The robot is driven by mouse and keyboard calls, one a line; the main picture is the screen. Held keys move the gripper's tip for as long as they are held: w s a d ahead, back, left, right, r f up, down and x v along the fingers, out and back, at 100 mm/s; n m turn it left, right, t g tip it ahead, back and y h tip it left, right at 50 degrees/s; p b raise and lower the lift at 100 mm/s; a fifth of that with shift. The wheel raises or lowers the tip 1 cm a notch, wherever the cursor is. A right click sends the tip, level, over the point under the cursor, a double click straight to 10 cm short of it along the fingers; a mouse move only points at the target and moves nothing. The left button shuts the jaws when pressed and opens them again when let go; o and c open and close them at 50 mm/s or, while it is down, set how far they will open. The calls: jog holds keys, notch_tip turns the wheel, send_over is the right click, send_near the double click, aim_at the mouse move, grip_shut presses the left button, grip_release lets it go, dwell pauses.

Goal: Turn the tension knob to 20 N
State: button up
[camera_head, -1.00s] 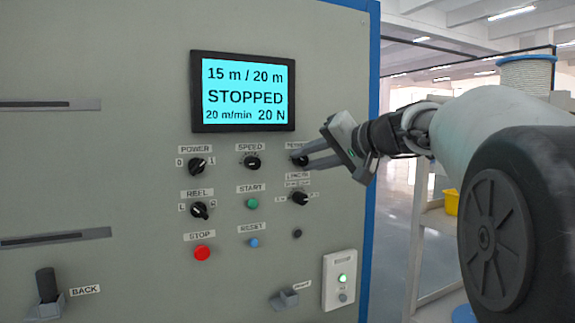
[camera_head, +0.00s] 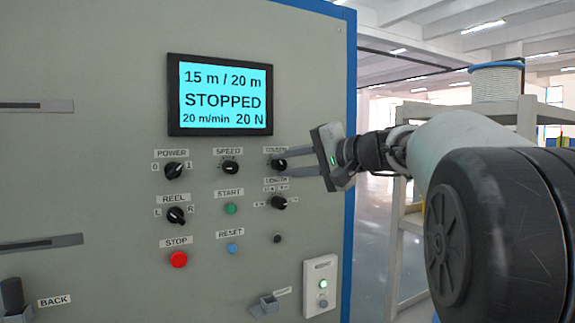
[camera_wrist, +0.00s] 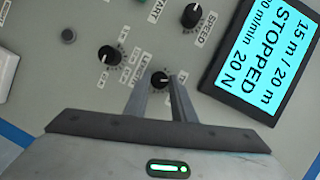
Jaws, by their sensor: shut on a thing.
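The black tension knob (camera_head: 277,164) is on the grey panel, at the right end of the top row of controls. My gripper (camera_head: 284,164) is shut on it, with one finger on each side, partly hiding the knob and its label. In the wrist view the knob (camera_wrist: 160,79) sits between the tips of my gripper (camera_wrist: 162,88). The display (camera_head: 220,96) reads 15 m / 20 m, STOPPED, 20 m/min and 20 N. It also shows in the wrist view (camera_wrist: 262,62), with the same 20 N.
The length knob (camera_head: 279,203) is just below the tension knob, and the speed knob (camera_head: 230,167) is to its left. The green start button (camera_head: 230,209), blue reset button (camera_head: 232,248) and red stop button (camera_head: 178,259) are lower. A white box (camera_head: 320,284) is at lower right.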

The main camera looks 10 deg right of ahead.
jog(key=shift+f, duration=0.1)
jog(key=o, duration=1)
jog(key=p+v, duration=0.1)
jog(key=v, duration=1.6)
jog(key=shift+s+d, duration=0.15)
jog(key=shift+s, duration=0.05)
